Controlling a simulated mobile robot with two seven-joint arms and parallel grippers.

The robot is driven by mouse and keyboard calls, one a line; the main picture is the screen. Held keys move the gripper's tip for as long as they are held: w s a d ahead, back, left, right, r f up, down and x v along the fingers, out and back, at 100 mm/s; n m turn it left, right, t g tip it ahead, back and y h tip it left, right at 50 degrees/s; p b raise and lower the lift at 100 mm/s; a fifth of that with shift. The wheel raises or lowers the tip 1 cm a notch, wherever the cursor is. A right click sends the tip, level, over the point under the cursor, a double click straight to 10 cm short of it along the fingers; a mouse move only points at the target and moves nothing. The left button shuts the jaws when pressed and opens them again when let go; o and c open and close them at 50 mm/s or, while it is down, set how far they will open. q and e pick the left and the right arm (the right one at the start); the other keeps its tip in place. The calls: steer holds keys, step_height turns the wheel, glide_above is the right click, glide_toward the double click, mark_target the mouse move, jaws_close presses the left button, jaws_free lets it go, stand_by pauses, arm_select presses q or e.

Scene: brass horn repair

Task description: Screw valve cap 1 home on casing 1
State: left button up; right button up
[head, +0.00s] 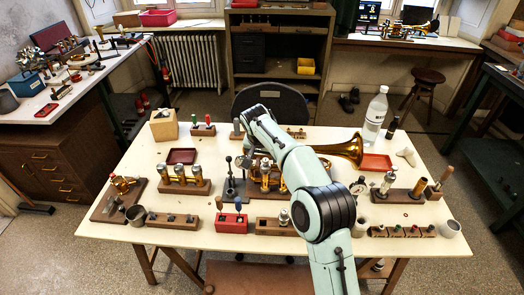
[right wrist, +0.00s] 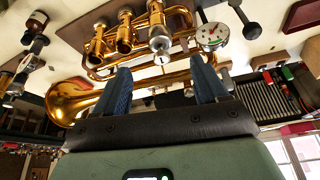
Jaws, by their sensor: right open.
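The brass horn (head: 346,149) lies across the middle of the table, its bell to the right. Its valve casings show below my right arm in the head view, and more clearly in the right wrist view, where several brass casings (right wrist: 125,36) stand in a row. The casing nearest my fingers bears a silver cap (right wrist: 160,41); I cannot tell how far it is screwed down or whether it is cap 1. My right gripper (right wrist: 160,68) is open, its two blue fingers spread and apart from that cap. In the head view it is partly hidden by my arm. My left gripper is not in view.
A round dial (right wrist: 212,36) is close by the horn. A block of silver valves (head: 185,180), a red block (head: 231,223) and a dark red tray (head: 181,156) stand to the left. A bottle (head: 375,115) and a red tray (head: 376,163) stand to the right.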

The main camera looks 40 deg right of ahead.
mark_target(264, 162)
steer(key=x, duration=0.8)
steer(key=shift+w+f, duration=0.1)
steer(key=shift+f, duration=0.2)
steer(key=c, duration=1.2)
steer(key=shift+r+m+g+h+p, duration=0.1)
steer(key=shift+m+g+h+p, duration=0.25)
steer(key=shift+m+p, duration=0.7)
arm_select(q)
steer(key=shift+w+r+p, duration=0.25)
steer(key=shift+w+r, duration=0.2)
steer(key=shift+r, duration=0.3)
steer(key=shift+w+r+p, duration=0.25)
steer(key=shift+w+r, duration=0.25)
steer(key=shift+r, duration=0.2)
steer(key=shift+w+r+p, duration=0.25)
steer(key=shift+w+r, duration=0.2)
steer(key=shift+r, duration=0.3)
arm_select(e)
steer(key=shift+w+m+g, duration=0.1)
steer(key=shift+m+g, duration=0.45)
steer(key=shift+m, duration=1)
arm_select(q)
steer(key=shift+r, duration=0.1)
